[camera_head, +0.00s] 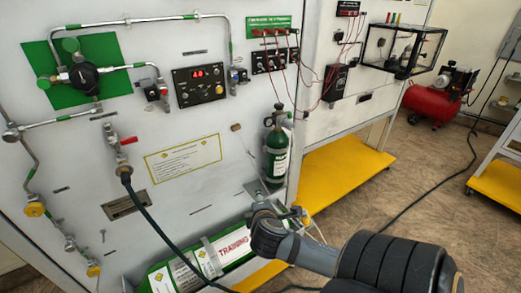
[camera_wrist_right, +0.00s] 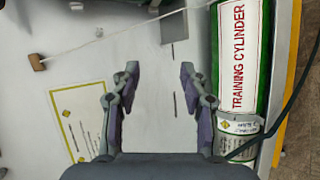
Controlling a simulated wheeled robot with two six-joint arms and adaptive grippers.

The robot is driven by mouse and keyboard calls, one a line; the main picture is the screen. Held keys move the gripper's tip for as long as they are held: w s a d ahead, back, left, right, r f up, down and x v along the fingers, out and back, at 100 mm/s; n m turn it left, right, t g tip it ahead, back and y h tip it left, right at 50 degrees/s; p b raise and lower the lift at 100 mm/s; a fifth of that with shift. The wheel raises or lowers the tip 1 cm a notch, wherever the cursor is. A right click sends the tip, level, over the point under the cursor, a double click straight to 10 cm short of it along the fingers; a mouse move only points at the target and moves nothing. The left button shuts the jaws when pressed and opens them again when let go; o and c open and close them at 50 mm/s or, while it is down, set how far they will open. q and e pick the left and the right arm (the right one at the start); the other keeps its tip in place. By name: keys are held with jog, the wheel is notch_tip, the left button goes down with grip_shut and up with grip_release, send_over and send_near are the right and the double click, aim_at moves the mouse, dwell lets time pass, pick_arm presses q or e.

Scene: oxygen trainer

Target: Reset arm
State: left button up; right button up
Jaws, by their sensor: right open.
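My right gripper (camera_wrist_right: 158,80) is open in the right wrist view, with nothing between its two fingers. In the head view my right arm comes in from the lower right, and its gripper (camera_head: 278,205) is in front of the white panel (camera_head: 225,110), below the small green cylinder (camera_head: 277,155). A large green training cylinder (camera_head: 188,270) lies low on the left of it. Its white label with red lettering also shows at the right of the wrist view (camera_wrist_right: 238,55), apart from the fingers. My left gripper is not in view.
A dark hose (camera_head: 150,215) hangs from the red-handled valve (camera_head: 124,146) and runs down the panel. A yellow shelf (camera_head: 345,165) and a red compressor (camera_head: 433,102) stand to the right. Brown floor (camera_head: 415,165) lies open between them, crossed by a dark cable.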

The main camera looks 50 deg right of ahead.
dwell(0.3)
jog(key=s+d+f+m+g+y+p, duration=0.1)
jog(key=s+d+f+m+g+y, duration=0.15)
jog(key=f, duration=1.25)
jog(key=s+d+f+m+g+y, duration=0.1)
jog(key=s+f+m+g, duration=0.15)
jog(key=f, duration=1.15)
jog(key=s+a+f+m+g+y, duration=0.1)
jog(key=s+a+f+m, duration=0.1)
jog(key=s+a+f, duration=0.2)
jog(key=s+a+f+m+g+y+p, duration=0.1)
jog(key=s+a+f, duration=0.4)
jog(key=s+f, duration=0.5)
jog(key=s+a+f+m+y, duration=0.1)
jog(key=s+a+f+m, duration=0.2)
jog(key=s, duration=0.8)
notch_tip(320, 180, down, 5)
jog(key=shift+s+a+r+g+y+p, duration=0.1)
jog(key=shift+s+a+g+y+p, duration=0.25)
jog(key=shift+a, duration=0.65)
jog(key=shift+w, duration=0.1)
